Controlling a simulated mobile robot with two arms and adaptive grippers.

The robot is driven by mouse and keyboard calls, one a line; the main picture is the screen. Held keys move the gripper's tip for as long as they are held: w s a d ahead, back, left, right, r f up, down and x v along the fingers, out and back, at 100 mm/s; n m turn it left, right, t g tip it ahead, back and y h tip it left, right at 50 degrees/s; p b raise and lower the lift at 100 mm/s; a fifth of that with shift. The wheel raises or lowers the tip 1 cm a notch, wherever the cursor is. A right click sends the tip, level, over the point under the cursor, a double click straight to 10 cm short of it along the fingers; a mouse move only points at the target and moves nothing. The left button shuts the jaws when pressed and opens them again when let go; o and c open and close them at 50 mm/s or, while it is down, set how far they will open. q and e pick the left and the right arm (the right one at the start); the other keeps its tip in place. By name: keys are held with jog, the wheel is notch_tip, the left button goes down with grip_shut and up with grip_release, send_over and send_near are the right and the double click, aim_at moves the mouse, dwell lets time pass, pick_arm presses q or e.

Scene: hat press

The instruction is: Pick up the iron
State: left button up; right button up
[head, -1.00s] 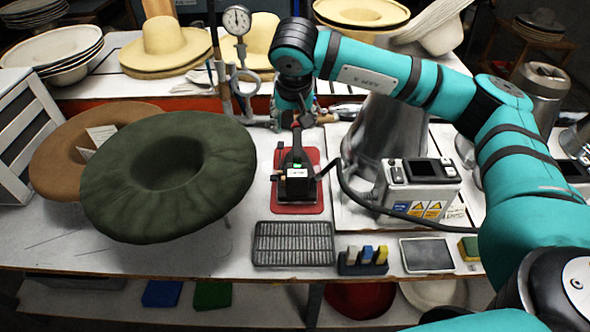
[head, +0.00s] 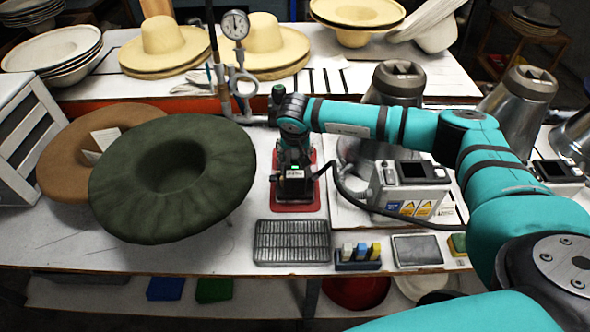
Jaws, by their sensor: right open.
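The iron (head: 293,184) is black with a green light on top. It rests on a red pad (head: 296,206) at the middle of the white bench. My right arm comes in from the right, and its gripper (head: 292,154) is low behind and over the iron's handle. The handle is mostly hidden by the wrist and gripper, so I cannot tell whether the fingers touch it. The gripper's fingers are open. My left gripper is not in view.
A green felt hat (head: 172,178) and a brown hat (head: 62,150) stand left of the iron. A control box (head: 411,188) with a cable to the iron stands right. In front lie a metal grille (head: 292,242) and small colored blocks (head: 358,256).

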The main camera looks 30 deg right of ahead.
jog(key=shift+x, duration=1.2)
grip_shut()
jog(key=shift+w+r, duration=0.2)
jog(key=shift+r, duration=0.05)
